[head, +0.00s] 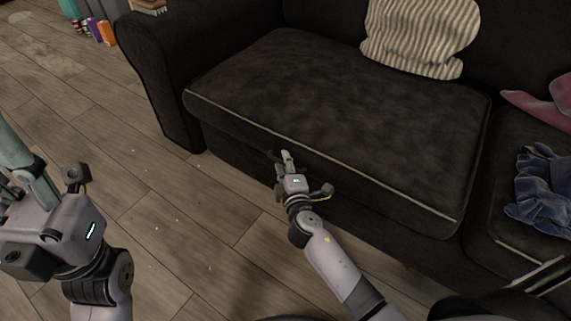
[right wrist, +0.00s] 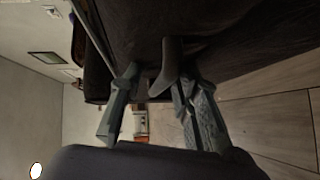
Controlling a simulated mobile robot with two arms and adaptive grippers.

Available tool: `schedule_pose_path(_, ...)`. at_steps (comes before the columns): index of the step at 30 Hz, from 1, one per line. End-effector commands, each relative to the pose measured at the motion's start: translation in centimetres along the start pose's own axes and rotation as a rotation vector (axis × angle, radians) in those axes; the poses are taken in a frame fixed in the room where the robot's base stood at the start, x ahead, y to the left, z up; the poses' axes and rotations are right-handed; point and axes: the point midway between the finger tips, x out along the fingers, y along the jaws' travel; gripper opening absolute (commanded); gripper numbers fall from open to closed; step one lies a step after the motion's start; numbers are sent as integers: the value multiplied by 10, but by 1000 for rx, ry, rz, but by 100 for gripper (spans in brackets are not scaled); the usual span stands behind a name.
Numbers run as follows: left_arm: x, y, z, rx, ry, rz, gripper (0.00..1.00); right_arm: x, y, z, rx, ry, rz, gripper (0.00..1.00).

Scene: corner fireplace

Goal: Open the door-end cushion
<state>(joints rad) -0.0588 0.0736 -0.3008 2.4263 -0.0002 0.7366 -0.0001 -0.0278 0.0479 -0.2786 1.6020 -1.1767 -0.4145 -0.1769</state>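A dark brown seat cushion (head: 345,105) with pale piping lies flat on the sofa, at the picture's left end in the head view. The frames show no door, so I cannot confirm it is the door-end one. My right gripper (head: 280,157) is at the cushion's front edge. In the right wrist view its fingers (right wrist: 158,82) are apart, with a dark tab-like piece (right wrist: 173,64) between them near the cushion's underside. I see a gap on the left finger's side; contact with the right finger is unclear. My left gripper (head: 22,188) is over the floor, cut off by the left edge.
A striped pillow (head: 421,36) rests at the back of the cushion. Blue crumpled cloth (head: 543,190) and a pink item (head: 540,107) lie on the right seat. The sofa arm (head: 160,85) stands left. Coloured books (head: 103,32) stand beyond it. The wooden floor in front is mostly clear.

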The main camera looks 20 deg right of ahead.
Motion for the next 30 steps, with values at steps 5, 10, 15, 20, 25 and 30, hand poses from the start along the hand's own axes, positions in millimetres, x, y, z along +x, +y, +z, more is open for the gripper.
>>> schedule_pose_path(5, 2, 0, -1, 0, 5, 1, 40, 0, 0, 0, -1, 0, 0, 30)
schedule_pose_path(10, 2, 0, -1, 0, 4, 1, 40, 0, 0, 0, -1, 0, 0, 21)
schedule_pose_path(15, 1, 0, 0, 0, 1, -1, 40, 0, 0, 0, -1, 0, 0, 10)
schedule_pose_path(20, -1, 0, 0, 0, -6, -3, 40, 0, 0, 0, -1, 0, 0, 0)
schedule_pose_path(25, -2, 0, 1, 0, -10, -4, 40, 0, 0, 0, 0, 0, 0, 0)
schedule_pose_path(30, -2, 0, 0, 0, -9, -4, 40, 0, 0, 0, 0, 0, 0, 0)
